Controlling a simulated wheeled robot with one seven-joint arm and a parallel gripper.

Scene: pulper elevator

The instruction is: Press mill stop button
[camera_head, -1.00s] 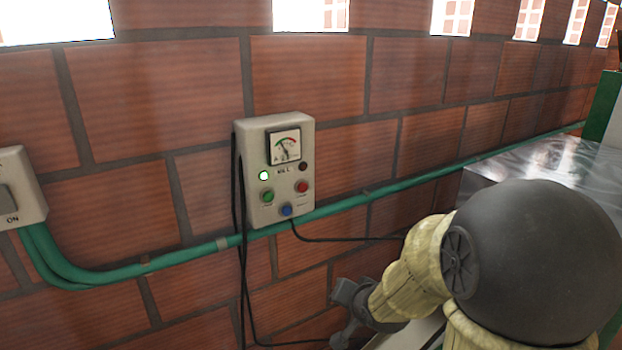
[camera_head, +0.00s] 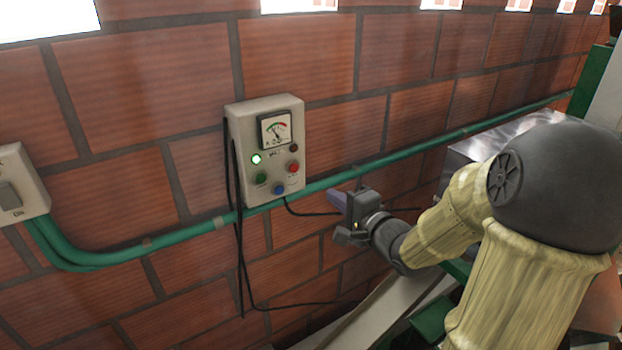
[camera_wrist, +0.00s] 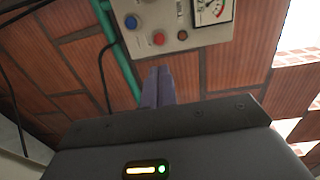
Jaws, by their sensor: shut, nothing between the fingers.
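A pale grey control box (camera_head: 265,150) hangs on the brick wall, with a dial gauge (camera_head: 275,128) at its top. Its red button (camera_head: 293,166) is at the right, a green button (camera_head: 261,178) at the left, and a blue button (camera_head: 279,188) at the bottom. The lettering is too small to read. The red button (camera_wrist: 158,38) shows just beyond my fingertips in the wrist view, with the blue button (camera_wrist: 130,22) beside it. My gripper (camera_head: 333,195) is shut and empty, right of and slightly below the box. It looks apart from the buttons.
A green conduit (camera_head: 150,243) runs along the wall just under the box. Black cables (camera_head: 239,250) hang beside and below the box. A grey switch box (camera_head: 18,190) is at the far left. A metal-topped machine (camera_head: 490,140) stands at the right.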

